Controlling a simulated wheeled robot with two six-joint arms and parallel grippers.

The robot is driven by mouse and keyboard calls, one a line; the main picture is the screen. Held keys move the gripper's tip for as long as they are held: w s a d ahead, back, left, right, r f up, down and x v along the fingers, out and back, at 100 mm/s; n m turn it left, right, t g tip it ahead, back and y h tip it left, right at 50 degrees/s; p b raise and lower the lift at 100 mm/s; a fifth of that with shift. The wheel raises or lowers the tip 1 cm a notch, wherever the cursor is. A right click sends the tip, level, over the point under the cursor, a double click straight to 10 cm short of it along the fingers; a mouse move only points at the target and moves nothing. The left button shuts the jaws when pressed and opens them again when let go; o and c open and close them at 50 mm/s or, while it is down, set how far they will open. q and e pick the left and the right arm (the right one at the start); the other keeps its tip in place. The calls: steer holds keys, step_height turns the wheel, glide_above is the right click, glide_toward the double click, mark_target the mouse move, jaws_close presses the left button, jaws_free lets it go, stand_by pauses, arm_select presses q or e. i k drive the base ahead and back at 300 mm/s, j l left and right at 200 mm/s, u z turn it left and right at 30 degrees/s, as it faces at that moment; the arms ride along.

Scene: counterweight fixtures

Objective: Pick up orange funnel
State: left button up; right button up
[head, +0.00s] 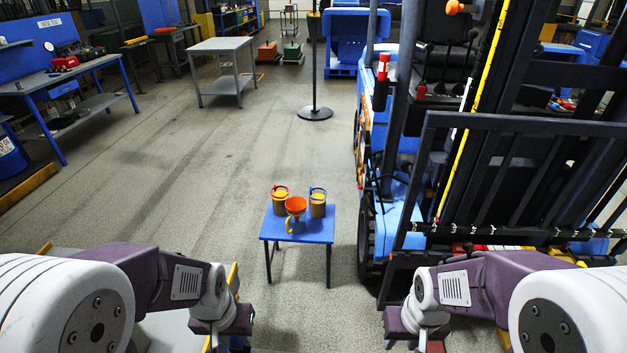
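The orange funnel (296,205) sits at the front of a small blue table (312,232), in the middle of the head view. Its wide orange mouth faces up, and a yellow-orange handle or spout shows below it. My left gripper (236,322) is low in the view, to the left of the table and nearer to me. My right gripper (408,325) is low in the view, to the right of the table. Both are apart from the funnel. Their fingers are cut off or too hidden to tell whether they are open.
Two containers with yellowish contents stand behind the funnel, one with a red rim (280,205) and one with a blue rim (317,207). A blue forklift (395,200) stands close on the right. Open floor lies left of the table. A grey workbench (222,46) stands farther back.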

mark_target(295, 205)
steer(key=i+l+u, duration=0.1)
steer(key=i+u, duration=0.3)
steer(key=i, duration=0.15)
steer(key=i+l+u, duration=0.35)
steer(key=i, duration=0.2)
steer(key=i+l+u, duration=0.8)
steer(key=i+l, duration=0.1)
